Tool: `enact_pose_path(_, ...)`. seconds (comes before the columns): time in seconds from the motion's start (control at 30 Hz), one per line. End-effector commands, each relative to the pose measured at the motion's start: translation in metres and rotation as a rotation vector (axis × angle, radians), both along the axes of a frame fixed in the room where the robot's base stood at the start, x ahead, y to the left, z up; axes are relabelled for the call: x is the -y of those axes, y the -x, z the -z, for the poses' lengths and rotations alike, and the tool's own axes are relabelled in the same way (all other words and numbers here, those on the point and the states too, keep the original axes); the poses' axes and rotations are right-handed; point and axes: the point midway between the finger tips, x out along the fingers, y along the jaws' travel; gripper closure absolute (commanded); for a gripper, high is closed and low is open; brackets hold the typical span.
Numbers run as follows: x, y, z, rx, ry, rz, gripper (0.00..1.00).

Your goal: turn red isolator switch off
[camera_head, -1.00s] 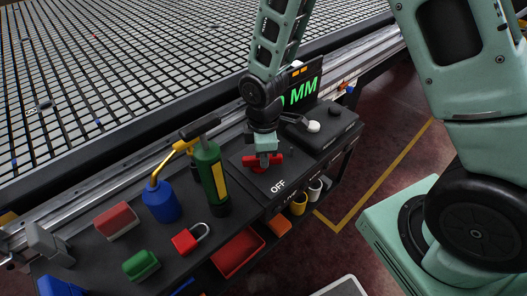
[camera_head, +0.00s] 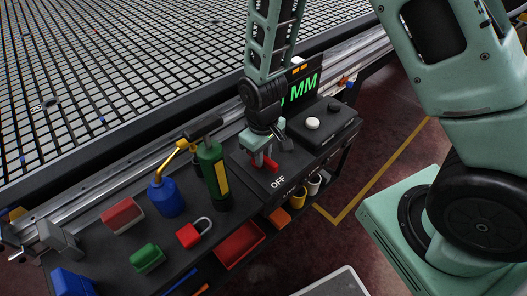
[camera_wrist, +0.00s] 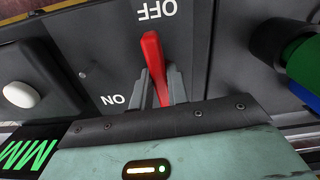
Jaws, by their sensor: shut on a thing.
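The red isolator switch handle (camera_head: 271,163) stands on its dark panel, partly hidden by my gripper in the head view. In the wrist view the red handle (camera_wrist: 153,55) is a long bar with its free end pointing at the OFF label (camera_wrist: 157,10). The ON label (camera_wrist: 114,100) lies off to its left. My gripper (camera_wrist: 160,85) is shut on the handle, with one grey finger on each side. In the head view my gripper (camera_head: 262,155) is down at the switch, and the OFF label (camera_head: 278,183) shows in front of it.
A white knob (camera_head: 312,123) and a green-lettered display (camera_head: 303,87) stand to the right. A green bottle (camera_head: 212,170) stands close on the left, with a blue oil can (camera_head: 166,197) and red padlock (camera_head: 194,233) beyond. The grid table (camera_head: 130,75) is behind.

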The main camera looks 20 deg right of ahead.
Motion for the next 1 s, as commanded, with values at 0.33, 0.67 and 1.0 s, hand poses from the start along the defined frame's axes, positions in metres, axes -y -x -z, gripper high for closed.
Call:
enact_pose_path(0.33,-0.0021,-0.0013,-0.0011,0.005,-0.002,0.092,1.00)
enact_pose_path(0.67,-0.0022,-0.0014,-0.0010,0.006,-0.002,0.101,1.00)
enact_pose_path(1.0,-0.0018,-0.0007,-0.0006,0.004,-0.001,0.100,0.62)
